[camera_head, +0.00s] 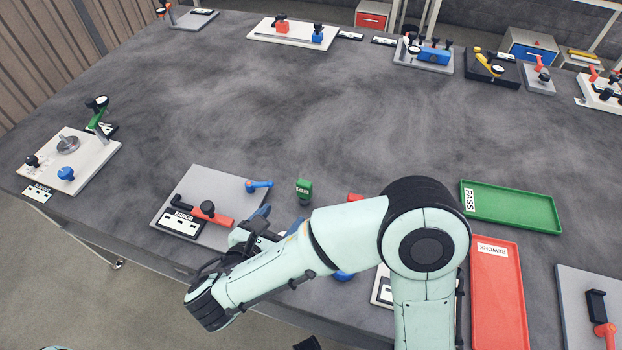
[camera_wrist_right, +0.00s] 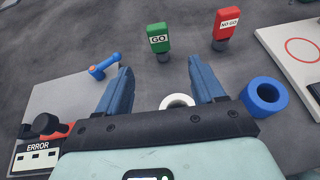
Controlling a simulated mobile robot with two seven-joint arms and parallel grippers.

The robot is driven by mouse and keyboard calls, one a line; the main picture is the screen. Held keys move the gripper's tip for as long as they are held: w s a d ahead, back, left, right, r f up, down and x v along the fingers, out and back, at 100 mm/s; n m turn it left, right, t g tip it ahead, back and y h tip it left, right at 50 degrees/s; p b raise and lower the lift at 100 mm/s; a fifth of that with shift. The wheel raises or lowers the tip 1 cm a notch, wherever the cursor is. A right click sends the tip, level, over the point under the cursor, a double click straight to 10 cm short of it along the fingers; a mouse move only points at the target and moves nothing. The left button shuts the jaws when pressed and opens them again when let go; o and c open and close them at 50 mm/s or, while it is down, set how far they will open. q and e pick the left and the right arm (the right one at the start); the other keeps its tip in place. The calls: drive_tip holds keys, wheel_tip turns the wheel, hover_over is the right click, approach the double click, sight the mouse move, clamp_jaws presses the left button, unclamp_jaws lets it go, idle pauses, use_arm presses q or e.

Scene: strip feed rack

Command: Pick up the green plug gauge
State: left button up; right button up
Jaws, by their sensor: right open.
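My left gripper is not in view.
A white ring (camera_wrist_right: 178,101) and a blue ring (camera_wrist_right: 264,92) are near my right gripper. A grey board with an ERROR display (camera_head: 182,223) is at left. Green PASS (camera_head: 512,205) and red REWORK (camera_head: 497,290) trays are at right.

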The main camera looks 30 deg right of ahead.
sight(302, 191)
drive_tip(key=x, duration=1.3)
drive_tip(key=shift+w+d+r, duration=0.1)
drive_tip(key=shift+w+r, duration=0.05)
drive_tip(key=shift+w, duration=0.05)
drive_tip(key=c, duration=1.1)
drive_tip(key=shift+r, duration=0.1)
